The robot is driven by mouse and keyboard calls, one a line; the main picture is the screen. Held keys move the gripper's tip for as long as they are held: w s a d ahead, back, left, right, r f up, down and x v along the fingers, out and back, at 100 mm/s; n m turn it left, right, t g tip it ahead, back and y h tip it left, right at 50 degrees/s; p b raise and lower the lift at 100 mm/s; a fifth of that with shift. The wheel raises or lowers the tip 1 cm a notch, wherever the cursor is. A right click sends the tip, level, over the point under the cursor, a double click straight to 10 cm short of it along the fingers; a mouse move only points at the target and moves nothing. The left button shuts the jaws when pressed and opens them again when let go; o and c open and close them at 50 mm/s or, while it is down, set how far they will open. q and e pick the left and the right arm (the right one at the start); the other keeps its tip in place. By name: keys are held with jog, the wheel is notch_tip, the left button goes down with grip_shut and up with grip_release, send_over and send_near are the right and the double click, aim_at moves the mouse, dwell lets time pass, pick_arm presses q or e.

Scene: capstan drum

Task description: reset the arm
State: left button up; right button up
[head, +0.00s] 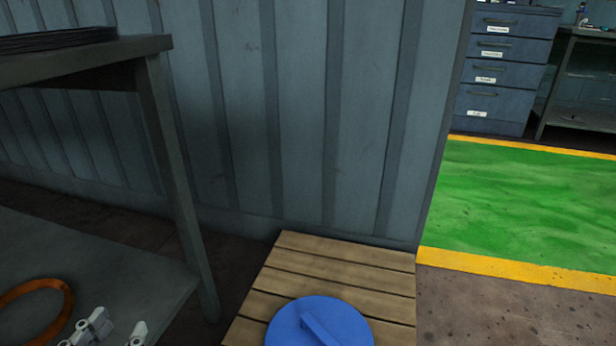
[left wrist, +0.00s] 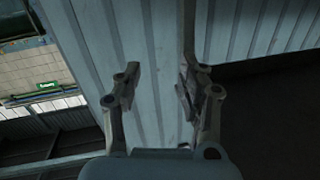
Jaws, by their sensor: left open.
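My left gripper (head: 108,332) shows at the bottom left edge of the head view, in front of the lower shelf of a metal table (head: 160,285). In the left wrist view its two fingers (left wrist: 158,95) stand apart with nothing between them. Behind them is a grey-blue ribbed wall (left wrist: 155,40). My right gripper is in neither view.
An orange ring (head: 62,290) lies on the lower shelf beside my left gripper. A black coil (head: 60,38) is on the tabletop. A blue round lid with a handle (head: 320,325) is over a wooden slatted pallet (head: 340,270). Drawers (head: 500,75) stand beyond green floor (head: 530,205).

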pick_arm(q)
jog(key=s+a+f+n+g+y+p, duration=0.15)
jog(key=s+a+f+g+p, duration=0.25)
jog(key=s+f+g+p, duration=0.6)
jog(key=s+a+f+g+p, duration=0.1)
jog(key=s+f, duration=0.4)
jog(key=s, duration=0.8)
jog(key=s+f+g+p, duration=0.4)
jog(key=s+f+g, duration=0.2)
jog(key=s, duration=0.8)
jog(key=shift+a+y, duration=0.35)
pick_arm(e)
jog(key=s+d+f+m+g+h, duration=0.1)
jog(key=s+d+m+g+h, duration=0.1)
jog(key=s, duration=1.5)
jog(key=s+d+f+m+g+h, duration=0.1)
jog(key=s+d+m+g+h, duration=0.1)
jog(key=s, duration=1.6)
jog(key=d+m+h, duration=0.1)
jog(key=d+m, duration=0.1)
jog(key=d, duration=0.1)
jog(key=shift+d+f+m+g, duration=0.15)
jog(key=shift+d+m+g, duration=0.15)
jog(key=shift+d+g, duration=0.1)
